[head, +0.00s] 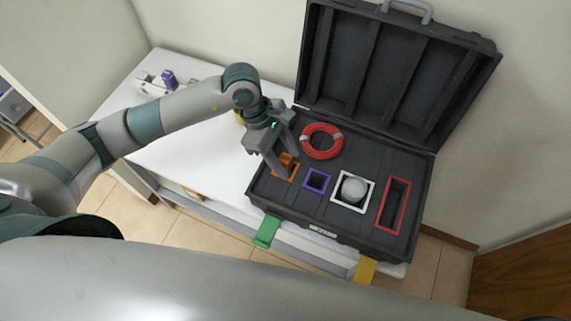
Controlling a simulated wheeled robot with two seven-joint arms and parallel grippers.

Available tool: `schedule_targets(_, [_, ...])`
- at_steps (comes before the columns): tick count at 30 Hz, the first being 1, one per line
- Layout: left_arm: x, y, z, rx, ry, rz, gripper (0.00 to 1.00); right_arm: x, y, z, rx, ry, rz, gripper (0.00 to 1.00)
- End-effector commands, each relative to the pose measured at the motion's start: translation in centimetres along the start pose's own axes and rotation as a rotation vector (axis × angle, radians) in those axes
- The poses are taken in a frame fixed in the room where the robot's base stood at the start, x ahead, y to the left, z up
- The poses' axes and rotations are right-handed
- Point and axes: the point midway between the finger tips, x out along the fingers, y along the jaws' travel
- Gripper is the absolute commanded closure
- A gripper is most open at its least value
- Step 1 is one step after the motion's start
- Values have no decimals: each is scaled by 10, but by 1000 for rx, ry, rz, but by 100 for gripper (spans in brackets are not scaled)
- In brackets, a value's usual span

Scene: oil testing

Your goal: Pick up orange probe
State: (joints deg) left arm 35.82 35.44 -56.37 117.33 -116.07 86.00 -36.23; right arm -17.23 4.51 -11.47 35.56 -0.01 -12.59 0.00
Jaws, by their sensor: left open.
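The orange probe (287,161) stands in the orange-framed slot (281,175) at the left of the open black case (322,222). My left gripper (279,164) reaches down over this slot with its fingers open, close around or beside the probe. Whether the fingers touch the probe cannot be told, as they hide part of it. My right gripper is not in view.
The case also holds a red coiled cable (322,141), an empty purple-framed slot (317,181), a round pale item (353,189) in a white frame and a red-framed slot (394,205). The raised lid (392,75) stands behind. A purple item (169,79) sits on the white table (215,150).

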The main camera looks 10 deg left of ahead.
Motion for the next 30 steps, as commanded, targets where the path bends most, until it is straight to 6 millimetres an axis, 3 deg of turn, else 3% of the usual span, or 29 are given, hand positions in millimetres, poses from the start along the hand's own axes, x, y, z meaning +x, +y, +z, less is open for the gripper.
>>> schedule_targets(2, [0, 0, 0, 0, 0, 0, 59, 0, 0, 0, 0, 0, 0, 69])
schedule_targets(7, [0, 0, 0, 0, 0, 0, 100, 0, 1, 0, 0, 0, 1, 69])
schedule_targets(20, [-4, 1, 2, 1, 0, 3, 100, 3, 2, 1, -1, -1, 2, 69])
schedule_targets(30, [-38, -5, 19, 5, -1, 2, 100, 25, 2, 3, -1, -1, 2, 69])
